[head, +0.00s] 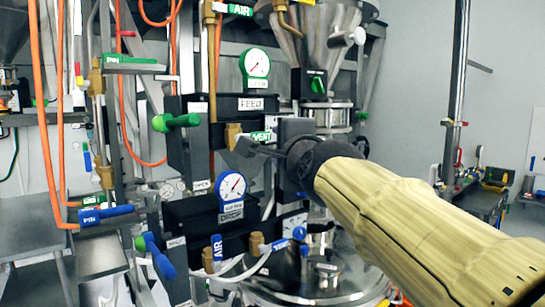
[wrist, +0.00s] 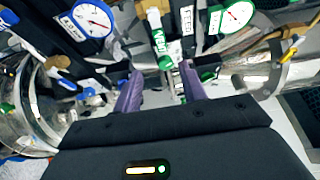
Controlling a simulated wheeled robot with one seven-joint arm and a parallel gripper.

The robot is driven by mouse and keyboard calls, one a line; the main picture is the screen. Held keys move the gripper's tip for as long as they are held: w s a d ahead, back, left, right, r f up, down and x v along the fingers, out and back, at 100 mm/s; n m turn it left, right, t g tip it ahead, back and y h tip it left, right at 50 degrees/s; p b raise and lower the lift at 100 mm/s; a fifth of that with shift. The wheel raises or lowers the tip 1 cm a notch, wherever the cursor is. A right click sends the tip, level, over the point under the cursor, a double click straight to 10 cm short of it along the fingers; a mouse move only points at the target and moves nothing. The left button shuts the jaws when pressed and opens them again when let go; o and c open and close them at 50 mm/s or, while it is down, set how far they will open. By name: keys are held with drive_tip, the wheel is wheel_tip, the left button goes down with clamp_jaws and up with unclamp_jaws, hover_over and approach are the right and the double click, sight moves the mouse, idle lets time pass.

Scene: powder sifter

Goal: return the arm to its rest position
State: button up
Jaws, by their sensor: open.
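My arm (head: 415,215), in a tan sleeve, reaches in from the lower right of the head view. My gripper (head: 245,146) at its end is in front of the sifter's panel, between the FEED box (head: 243,106) and the DROP box (head: 185,214). In the wrist view two purple fingers of my gripper (wrist: 158,80) stand apart with nothing held between them. The green VENT tag (head: 262,136) is close to the fingertips in the head view. Whether the fingers touch anything there cannot be told.
A green-rimmed gauge (head: 255,63) and a blue-rimmed gauge (head: 230,186) sit on the panel. Green (head: 178,121) and blue (head: 160,258) handles stick out. A metal vessel (head: 320,278) stands below my arm. Orange hoses (head: 47,120) hang at left. A grey wall (head: 415,80) is at right.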

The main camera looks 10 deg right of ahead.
drive_tip(key=shift+s, duration=0.65)
drive_tip(key=shift+f, duration=0.1)
drive_tip(key=d+f+n+g+h, duration=0.15)
drive_tip(key=f+n+g, duration=0.25)
drive_tip(key=f, duration=1)
drive_tip(key=d+f+n+g, duration=0.2)
drive_tip(key=f+n+g, duration=0.15)
drive_tip(key=f, duration=0.95)
drive_tip(key=s+d+f+n+g+p, duration=0.1)
drive_tip(key=s+f+n+g, duration=0.3)
drive_tip(key=s+f, duration=0.3)
drive_tip(key=s+d+f+n+g, duration=0.1)
drive_tip(key=s+f+n+g, duration=0.2)
drive_tip(key=f, duration=1.1)
drive_tip(key=s+n, duration=0.2)
drive_tip(key=s, duration=0.3)
drive_tip(key=shift+d+g+h+p, duration=0.15)
drive_tip(key=shift+g+h+p, duration=0.2)
drive_tip(key=shift+w+f, duration=0.1)
